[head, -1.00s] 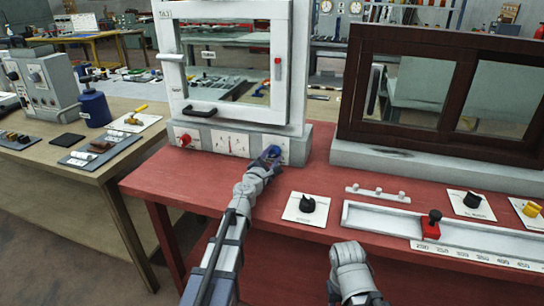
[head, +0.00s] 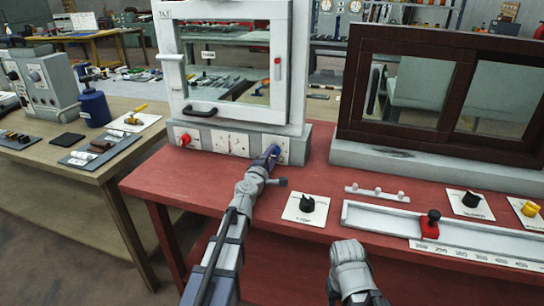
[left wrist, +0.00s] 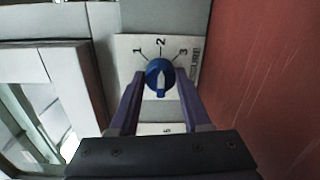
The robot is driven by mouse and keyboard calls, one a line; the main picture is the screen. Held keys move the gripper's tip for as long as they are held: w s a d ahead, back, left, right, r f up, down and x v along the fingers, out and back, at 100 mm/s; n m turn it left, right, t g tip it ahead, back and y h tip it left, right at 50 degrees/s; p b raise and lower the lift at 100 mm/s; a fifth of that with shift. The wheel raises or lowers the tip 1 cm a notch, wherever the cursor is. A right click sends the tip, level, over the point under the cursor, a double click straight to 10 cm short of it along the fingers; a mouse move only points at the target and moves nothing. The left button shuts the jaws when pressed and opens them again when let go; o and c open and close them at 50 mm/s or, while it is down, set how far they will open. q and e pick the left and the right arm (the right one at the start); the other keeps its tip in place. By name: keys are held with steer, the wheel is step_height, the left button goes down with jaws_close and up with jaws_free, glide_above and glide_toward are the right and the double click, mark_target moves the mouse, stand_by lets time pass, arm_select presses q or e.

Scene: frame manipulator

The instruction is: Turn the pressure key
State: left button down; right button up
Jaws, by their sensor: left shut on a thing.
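A blue round knob (left wrist: 160,74) with a white pointer sits on a white plate marked 1, 2 and 3 in the left wrist view. Its pointer aims toward the bottom of that picture, away from the numbers. My left gripper (left wrist: 162,82) is shut on this knob, one finger on each side. In the head view the left gripper (head: 272,152) reaches the right plate on the grey base of the white window frame and hides most of the knob. My right gripper does not show, only a grey part of the right arm.
The white window frame (head: 299,65) stands on the red table (head: 165,178). A red knob (head: 185,139) is on the same base at left. A black knob (head: 307,203), a red slider (head: 430,224) and a dark brown window frame (head: 456,96) are to the right.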

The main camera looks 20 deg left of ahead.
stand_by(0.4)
arm_select(q)
steer(key=shift+c, duration=1.8)
jaws_free()
steer(key=s, duration=0.8)
steer(key=shift+a+r, duration=0.15)
steer(key=shift+a, duration=0.1)
steer(key=shift+w, duration=0.1)
